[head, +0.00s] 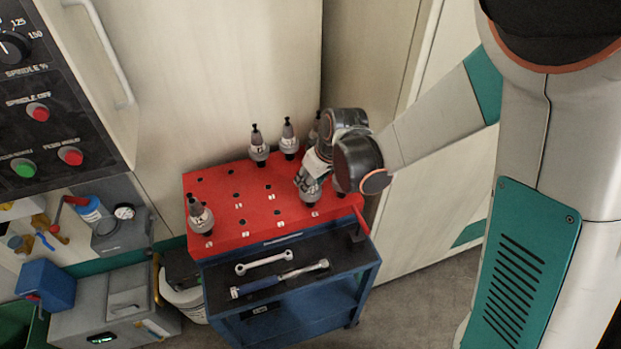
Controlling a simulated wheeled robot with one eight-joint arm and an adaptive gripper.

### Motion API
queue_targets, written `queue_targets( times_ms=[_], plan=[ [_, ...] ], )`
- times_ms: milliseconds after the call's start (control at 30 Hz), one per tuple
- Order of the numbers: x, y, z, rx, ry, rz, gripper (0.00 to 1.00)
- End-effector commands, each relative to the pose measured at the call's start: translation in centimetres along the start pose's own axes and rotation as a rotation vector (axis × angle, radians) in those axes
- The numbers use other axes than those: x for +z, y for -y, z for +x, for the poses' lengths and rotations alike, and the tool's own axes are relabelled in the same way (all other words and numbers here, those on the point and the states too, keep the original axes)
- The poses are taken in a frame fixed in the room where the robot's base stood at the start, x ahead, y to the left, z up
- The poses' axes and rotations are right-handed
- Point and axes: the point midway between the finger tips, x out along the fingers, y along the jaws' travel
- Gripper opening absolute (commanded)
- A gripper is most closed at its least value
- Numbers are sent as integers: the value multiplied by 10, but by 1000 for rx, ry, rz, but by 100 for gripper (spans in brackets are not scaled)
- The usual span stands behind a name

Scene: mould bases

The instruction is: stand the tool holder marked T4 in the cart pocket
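A red cart top (225,185) has rows of round pockets with small white labels. Several grey tool holders stand in it: one at the front left corner (200,217), one at the back (259,147), and another beside it (289,138). A further one (314,130) is partly hidden behind my arm. Their marks are too small to read surely, so I cannot tell which is T4. My gripper (306,181) is over the right part of the cart top, at a tool holder (311,195). My wrist hides the fingers' grip, and I cannot tell if they close on it.
A shelf below the red top holds a spanner (264,262) and a blue-handled tool (280,279). A machine control panel (50,100) stands at the left. A white bucket (188,300) and grey box (100,315) sit left of the cart. Several middle pockets are empty.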

Motion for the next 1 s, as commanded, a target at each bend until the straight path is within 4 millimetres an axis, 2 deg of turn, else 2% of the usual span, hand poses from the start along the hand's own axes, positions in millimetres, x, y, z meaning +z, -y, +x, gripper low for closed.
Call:
queue_targets(
  times_ms=[167,200,300,733,867,1000],
  plan=[
    [0,0,0,0,0,1,0],
    [0,0,0,0,0,1,38],
    [0,0,0,0,0,0,57],
    [1,0,-4,0,1,0,57],
    [1,0,-18,0,1,0,57],
    [1,0,-39,0,1,0,57]
  ],
)
